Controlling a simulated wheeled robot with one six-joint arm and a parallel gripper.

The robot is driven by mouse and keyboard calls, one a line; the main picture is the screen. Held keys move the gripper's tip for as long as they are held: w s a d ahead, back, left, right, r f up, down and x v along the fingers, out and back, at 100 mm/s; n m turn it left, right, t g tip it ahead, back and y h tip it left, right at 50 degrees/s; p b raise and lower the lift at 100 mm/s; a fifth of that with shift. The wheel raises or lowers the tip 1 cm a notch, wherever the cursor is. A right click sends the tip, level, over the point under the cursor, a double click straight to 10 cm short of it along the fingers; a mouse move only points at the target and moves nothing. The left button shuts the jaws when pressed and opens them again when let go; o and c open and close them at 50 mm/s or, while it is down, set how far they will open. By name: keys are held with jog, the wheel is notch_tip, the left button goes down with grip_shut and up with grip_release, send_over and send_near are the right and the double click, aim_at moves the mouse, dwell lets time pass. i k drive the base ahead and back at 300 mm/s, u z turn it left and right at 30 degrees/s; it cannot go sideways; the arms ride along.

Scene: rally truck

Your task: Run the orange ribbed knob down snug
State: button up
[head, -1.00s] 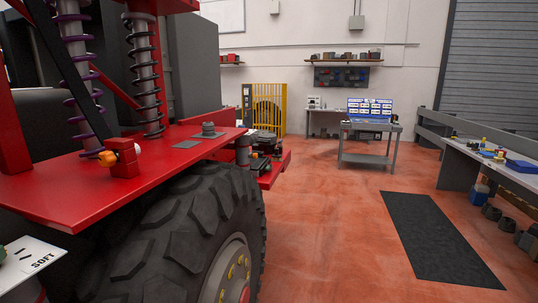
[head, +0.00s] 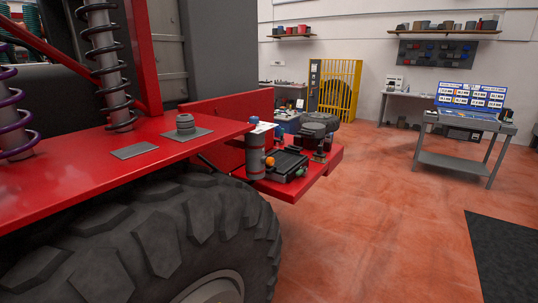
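A small orange round piece (head: 270,161) shows at the truck's rear, beside a grey upright cylinder (head: 256,156). It is too small to tell whether it is ribbed or how far down it sits. It is by a dark boxy unit (head: 287,164) on the low red rear platform (head: 307,187). My gripper is not in view.
The big black tyre (head: 150,240) and the red fender deck (head: 90,178) fill the left foreground. A grey workbench (head: 465,168) with a blue display stands at the right. The orange floor (head: 375,225) between truck and bench is clear. A black mat (head: 505,255) lies at the lower right.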

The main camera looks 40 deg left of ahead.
aim_at(270, 160)
jog(key=u, duration=0.75)
jog(key=i, duration=1.1)
jog(key=u, duration=1.05)
